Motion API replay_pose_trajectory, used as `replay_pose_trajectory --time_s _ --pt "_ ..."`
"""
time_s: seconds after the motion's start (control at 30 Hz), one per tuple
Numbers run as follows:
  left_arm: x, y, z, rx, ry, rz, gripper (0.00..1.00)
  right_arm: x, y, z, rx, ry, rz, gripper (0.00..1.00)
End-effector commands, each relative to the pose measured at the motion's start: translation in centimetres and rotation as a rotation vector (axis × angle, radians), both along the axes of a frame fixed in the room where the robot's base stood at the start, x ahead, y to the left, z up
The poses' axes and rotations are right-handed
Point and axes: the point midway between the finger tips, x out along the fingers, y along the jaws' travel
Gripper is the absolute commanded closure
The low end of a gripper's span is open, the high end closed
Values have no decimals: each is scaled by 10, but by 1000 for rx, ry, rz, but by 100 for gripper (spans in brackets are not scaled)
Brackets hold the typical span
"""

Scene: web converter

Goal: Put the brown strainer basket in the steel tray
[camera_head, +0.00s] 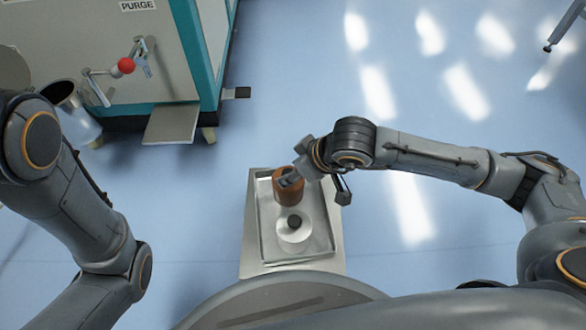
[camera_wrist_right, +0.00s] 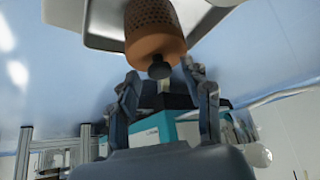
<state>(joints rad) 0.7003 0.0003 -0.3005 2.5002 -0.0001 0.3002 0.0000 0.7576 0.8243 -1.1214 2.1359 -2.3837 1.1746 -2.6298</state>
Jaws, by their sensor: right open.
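The brown strainer basket (camera_head: 289,205) is within the outline of the steel tray (camera_head: 326,222), near its far end. In the right wrist view the basket (camera_wrist_right: 150,40) shows a perforated brown wall, a smooth orange-brown band and a dark knob. The tray (camera_wrist_right: 100,38) shows behind it there. My right gripper (camera_head: 291,179) is at the basket's far upper side in the head view. In the wrist view its two fingers (camera_wrist_right: 166,88) are spread, with nothing between them, and the knob is just beyond the tips. My left arm shows at the left, but its gripper does not.
A white disc with a black knob (camera_head: 293,236) lies in the tray, on the near side of the basket. A machine with teal edges (camera_head: 192,45) and a red-knobbed lever (camera_head: 126,66) stands upper left, beside a metal can (camera_head: 78,120).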

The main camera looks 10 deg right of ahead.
Motion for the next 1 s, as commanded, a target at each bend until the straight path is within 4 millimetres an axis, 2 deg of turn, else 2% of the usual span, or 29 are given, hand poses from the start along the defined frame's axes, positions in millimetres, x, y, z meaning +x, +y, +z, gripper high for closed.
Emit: replay_pose_trajectory --time_s 0.17,0.4,0.53,0.7,1.0 --pt "0 0 19 0 0 0 48 -8 -8 24 -2 -1 0 51" --pt "0 0 49 0 0 1 48 -30 -26 70 -2 -2 -2 51" --pt "0 0 60 0 0 1 48 -41 -34 88 -1 -1 0 51" --pt "0 0 66 0 0 1 48 -48 -40 101 0 0 0 51" --pt "0 0 67 0 0 1 48 -51 -41 103 3 1 -1 51"
